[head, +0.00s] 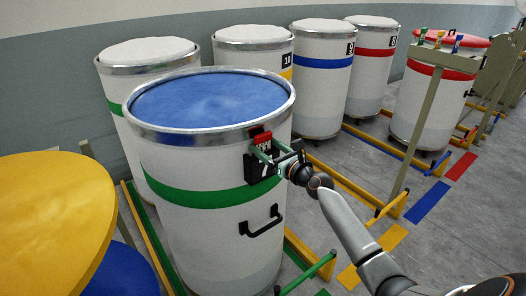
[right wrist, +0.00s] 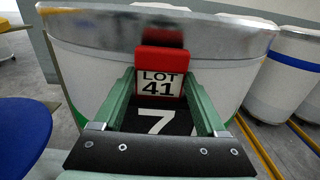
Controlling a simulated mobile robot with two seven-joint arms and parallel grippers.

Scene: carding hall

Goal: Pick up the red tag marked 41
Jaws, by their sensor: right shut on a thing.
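The red tag marked "LOT 41" (right wrist: 160,72) sits between the green fingers of my right gripper (right wrist: 158,88) in the right wrist view. The tag has a red top and a white label with black print. In the head view the red tag (head: 262,137) shows at the rim of the nearest can, a white drum with a green band (head: 205,197) and blue contents. My right gripper (head: 268,153) is shut on the tag, in front of the can's black plate with a white 7 (right wrist: 155,122). I cannot tell whether the tag still touches the rim. My left gripper is not in view.
Several more white cans stand behind, one with a blue band (head: 322,62). Yellow floor rails (head: 345,183) and a green rail (head: 305,272) run low beside the cans. A yellow round top (head: 50,215) is at the left.

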